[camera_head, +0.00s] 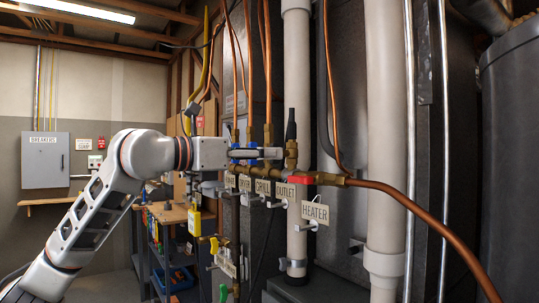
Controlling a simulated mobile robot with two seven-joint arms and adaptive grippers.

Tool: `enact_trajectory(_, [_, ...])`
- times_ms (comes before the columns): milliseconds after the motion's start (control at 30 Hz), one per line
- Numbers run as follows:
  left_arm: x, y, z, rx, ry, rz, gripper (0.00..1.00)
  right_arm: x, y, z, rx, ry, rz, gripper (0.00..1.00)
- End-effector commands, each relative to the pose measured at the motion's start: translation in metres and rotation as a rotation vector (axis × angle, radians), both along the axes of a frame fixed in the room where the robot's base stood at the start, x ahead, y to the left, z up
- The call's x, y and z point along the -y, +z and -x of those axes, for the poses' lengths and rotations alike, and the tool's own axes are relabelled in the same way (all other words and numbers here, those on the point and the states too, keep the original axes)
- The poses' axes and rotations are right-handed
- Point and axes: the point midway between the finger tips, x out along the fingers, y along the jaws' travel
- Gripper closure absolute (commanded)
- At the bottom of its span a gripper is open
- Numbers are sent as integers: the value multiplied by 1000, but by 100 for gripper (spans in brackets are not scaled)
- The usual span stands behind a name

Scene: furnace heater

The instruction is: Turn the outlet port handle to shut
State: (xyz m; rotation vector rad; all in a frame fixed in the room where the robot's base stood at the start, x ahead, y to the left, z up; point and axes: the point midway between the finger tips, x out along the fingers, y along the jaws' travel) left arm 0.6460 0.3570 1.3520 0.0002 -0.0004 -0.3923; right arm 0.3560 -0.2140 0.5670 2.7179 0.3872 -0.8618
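A row of brass valves runs along the gas pipe in the middle of the view. The tag reading OUTLET (286,191) hangs under the pipe, left of the tag reading HEATER (315,212). A dark upright lever (291,124) stands above a brass fitting (292,153) over the OUTLET tag; I cannot tell for sure that it is the outlet handle. My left gripper (279,153) reaches in from the left, its fingers seen side-on, tips close to that fitting. Contact and finger opening are unclear. Blue handle parts (236,151) show around the fingers. My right gripper is not in view.
A red handle (301,180) lies on the pipe near the HEATER tag. White vertical pipes (383,120) and a curving copper pipe (430,222) stand to the right. A workbench (166,212) and breaker box (46,160) are behind on the left.

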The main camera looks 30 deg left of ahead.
Motion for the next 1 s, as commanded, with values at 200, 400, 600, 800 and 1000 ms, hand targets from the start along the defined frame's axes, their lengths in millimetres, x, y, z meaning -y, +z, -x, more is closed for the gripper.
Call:
enact_trajectory(200, [0, 0, 0, -1, 0, 0, 100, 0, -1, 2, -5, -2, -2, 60])
enact_trajectory(400, [0, 1, 1, 7, 1, -18, 100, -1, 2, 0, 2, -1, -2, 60])
enact_trajectory(600, [0, 2, 1, 48, 0, -113, 100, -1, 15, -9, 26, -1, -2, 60])
enact_trajectory(800, [-1, 2, 1, 92, 1, -219, 100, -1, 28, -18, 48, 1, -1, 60])
enact_trajectory(1000, [-1, 3, 1, 135, 1, -322, 100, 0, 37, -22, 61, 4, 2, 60])
